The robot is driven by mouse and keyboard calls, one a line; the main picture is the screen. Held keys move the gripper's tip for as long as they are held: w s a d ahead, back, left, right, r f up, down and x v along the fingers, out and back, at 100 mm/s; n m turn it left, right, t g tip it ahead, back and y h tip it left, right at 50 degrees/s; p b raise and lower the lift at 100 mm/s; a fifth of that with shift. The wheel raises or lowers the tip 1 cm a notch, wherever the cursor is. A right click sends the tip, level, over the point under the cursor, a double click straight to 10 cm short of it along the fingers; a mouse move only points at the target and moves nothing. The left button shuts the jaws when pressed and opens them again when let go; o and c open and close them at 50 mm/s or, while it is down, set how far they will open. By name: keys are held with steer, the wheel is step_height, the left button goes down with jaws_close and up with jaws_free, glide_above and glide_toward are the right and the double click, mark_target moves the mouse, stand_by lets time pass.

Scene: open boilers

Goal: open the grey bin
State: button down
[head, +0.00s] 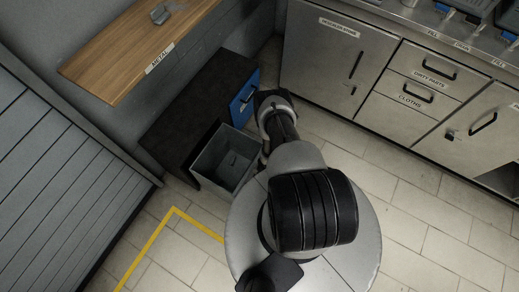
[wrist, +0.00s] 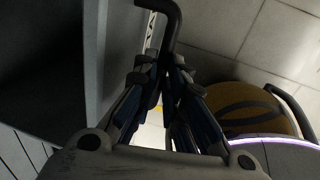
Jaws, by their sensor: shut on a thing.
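The grey bin (head: 222,160) is pulled out of the low black cabinet (head: 185,125), and its open top and inside show in the head view. In the wrist view a grey wall of the bin (wrist: 103,40) stands left of my gripper (wrist: 160,68). My gripper is shut on a black bar handle (wrist: 168,18) beside that wall. In the head view my arm hides the gripper and the bin's front with its handle.
A blue-fronted bin (head: 244,97) sits in the cabinet beside the grey one. A wooden shelf (head: 125,50) labelled METAL hangs above. Steel cupboards (head: 325,60) line the back right. Floor with a yellow line (head: 150,245) is clear at front left.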

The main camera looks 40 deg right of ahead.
steer(key=c, duration=1.7)
jaws_free()
steer(key=shift+o, duration=0.2)
steer(key=shift+r, duration=0.1)
step_height(320, 180, up, 12)
steer(key=s, duration=0.2)
steer(key=shift+d, duration=0.4)
steer(key=shift+f, duration=0.2)
